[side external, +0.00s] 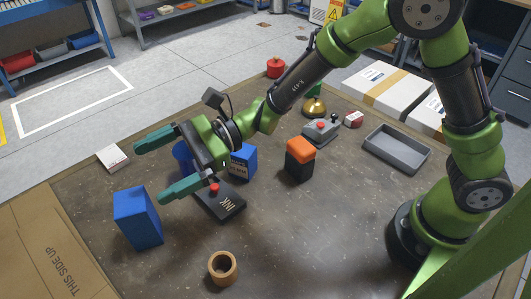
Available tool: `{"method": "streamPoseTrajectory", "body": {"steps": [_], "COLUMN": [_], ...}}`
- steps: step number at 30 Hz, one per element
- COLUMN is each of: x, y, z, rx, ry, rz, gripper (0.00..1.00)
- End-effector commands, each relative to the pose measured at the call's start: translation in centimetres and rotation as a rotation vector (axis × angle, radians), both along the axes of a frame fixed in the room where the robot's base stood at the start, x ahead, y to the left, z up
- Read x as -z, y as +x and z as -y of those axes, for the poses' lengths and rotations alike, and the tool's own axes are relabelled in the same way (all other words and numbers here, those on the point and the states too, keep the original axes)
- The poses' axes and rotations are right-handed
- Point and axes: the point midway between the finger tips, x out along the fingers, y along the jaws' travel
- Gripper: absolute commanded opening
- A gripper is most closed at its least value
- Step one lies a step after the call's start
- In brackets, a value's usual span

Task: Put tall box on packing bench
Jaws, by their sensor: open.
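A tall blue box (138,218) stands upright at the left on the brown bench top (300,240), near the bench's left edge. My gripper (154,170) is open, with its two green fingers pointing left. Nothing is between the fingers. In the picture, the fingers lie above and to the right of the tall blue box; their exact height above the bench is hard to tell. A smaller blue box (243,161) stands behind and to the right of my gripper. A blue round item (182,155) is partly hidden behind my gripper.
An orange-and-black block (300,160), a grey stamp device (321,131) and a grey tray (396,149) are to the right. A small white box (112,157) lies left. The front centre is clear.

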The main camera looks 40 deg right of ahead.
Motion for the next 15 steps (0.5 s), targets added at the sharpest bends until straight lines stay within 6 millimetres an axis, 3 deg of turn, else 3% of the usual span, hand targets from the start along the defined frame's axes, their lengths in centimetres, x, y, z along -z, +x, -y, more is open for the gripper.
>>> {"method": "streamPoseTrajectory", "body": {"steps": [1, 6, 11, 15], "x": [-2.3, -5.4, -5.9, -5.6], "y": [-1.2, -6.0, -9.7, -11.9], "z": [1.9, 8.1, 15.1, 21.9], "rx": [-0.045, -0.196, -0.29, -0.339], "ry": [-0.054, -0.313, -0.631, -0.96], "rz": [0.083, 0.355, 0.629, 0.848], "gripper": [1.0, 1.0, 1.0, 1.0]}}
